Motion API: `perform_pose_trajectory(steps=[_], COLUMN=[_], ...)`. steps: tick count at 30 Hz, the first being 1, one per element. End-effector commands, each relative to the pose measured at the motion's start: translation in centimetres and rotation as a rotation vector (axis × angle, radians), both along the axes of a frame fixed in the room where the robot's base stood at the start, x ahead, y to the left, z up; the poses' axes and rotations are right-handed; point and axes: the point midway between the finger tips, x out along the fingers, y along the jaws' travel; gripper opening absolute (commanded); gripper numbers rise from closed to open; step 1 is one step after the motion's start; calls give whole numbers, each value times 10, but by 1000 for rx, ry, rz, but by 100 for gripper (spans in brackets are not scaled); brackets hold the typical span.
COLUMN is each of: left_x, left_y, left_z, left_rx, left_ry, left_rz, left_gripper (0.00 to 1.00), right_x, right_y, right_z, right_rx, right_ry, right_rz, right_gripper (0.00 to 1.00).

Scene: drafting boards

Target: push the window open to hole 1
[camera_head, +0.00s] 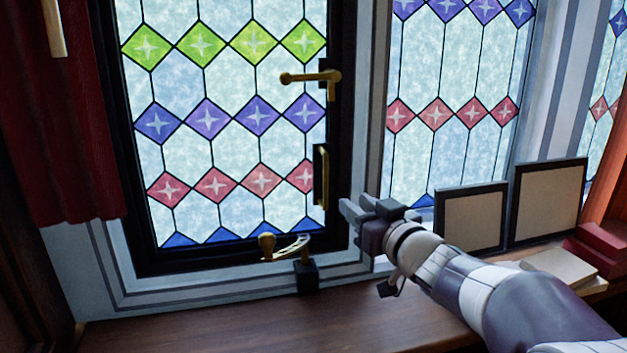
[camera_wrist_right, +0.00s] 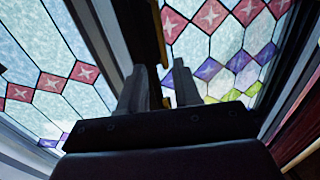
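The window (camera_head: 210,145) is a dark-framed stained-glass casement at the left of the head view; it sits in its frame, and any small gap cannot be told. A brass lever handle (camera_head: 312,77) and a vertical brass pull (camera_head: 321,177) are on its right side. A brass stay (camera_head: 290,249) lies along its bottom edge, near a black block (camera_head: 307,276) on the sill. Its holes are too small to tell. My right gripper (camera_head: 352,208) is right of the window frame, apart from the stay. In the wrist view its two fingers (camera_wrist_right: 160,88) stand apart, empty. My left gripper is out of view.
Two dark-framed panels (camera_head: 545,203) lean at the right, beside a pale book (camera_head: 560,265) and red boxes (camera_head: 597,247). A red curtain (camera_head: 60,130) hangs at the left. The wooden ledge (camera_head: 200,328) below the window is clear.

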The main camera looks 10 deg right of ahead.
Motion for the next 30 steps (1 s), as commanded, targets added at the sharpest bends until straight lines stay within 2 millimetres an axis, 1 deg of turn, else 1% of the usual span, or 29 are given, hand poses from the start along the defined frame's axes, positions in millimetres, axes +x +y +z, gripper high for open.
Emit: perform_pose_trajectory(steps=[2,4,9,12,15,18,21,28,29,30], left_x=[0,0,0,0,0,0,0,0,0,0], left_y=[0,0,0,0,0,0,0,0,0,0], left_z=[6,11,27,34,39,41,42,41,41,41], left_rx=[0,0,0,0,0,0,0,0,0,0], left_ry=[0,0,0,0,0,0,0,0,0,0], left_rz=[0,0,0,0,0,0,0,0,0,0], left_gripper=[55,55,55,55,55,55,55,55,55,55], right_x=[12,29,73,93,106,114,118,118,118,118], right_y=[3,7,18,22,25,27,28,28,27,27], right_z=[1,2,2,2,1,0,-1,-2,-2,-2], right_rx=[5,5,4,3,3,3,3,3,3,2], right_ry=[5,6,9,7,7,7,7,6,6,7], right_rz=[0,0,-2,-2,-4,-4,-5,-5,-5,-5], right_gripper=[33,33,33,33,33,33,33,33,23,10])
